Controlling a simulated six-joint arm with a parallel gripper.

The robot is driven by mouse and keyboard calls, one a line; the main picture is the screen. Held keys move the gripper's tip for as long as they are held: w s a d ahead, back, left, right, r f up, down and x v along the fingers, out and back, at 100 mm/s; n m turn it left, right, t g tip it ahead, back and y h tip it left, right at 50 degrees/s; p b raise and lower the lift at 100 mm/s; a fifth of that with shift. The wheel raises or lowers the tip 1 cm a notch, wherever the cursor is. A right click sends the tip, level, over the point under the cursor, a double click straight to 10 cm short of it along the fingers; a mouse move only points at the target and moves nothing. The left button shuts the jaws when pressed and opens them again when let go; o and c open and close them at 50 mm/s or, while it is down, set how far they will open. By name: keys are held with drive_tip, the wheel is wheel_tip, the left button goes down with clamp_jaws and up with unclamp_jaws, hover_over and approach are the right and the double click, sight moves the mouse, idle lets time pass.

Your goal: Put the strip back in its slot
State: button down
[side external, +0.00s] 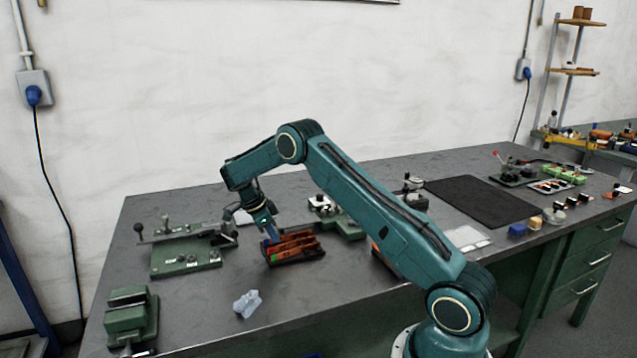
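A dark tray (296,258) with slots stands on the bench left of centre. Several orange-brown copper strips (294,243) lie in it, with a small green patch at its left end. My gripper (270,236) points down at the tray's back left corner, its blue fingers at or just above the rim. The fingers are too small here to tell whether they are open or shut, or whether a strip is between them. I cannot tell which slot is empty.
A green fixture with a lever (187,256) stands left of the tray, close to my gripper. A green vise (131,316) and a crumpled pale cloth (247,303) are at the front left. A black mat (482,202) lies to the right, behind my arm.

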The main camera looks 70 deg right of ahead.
drive_tip(key=c, duration=2.1)
unclamp_jaws()
drive_tip(key=shift+o, duration=0.5)
drive_tip(key=shift+r, duration=0.8)
drive_tip(key=shift+r, duration=0.65)
drive_tip(key=shift+o, duration=0.4)
drive_tip(key=o, duration=0.5)
drive_tip(key=shift+c, duration=0.2)
drive_tip(key=shift+r, duration=0.2)
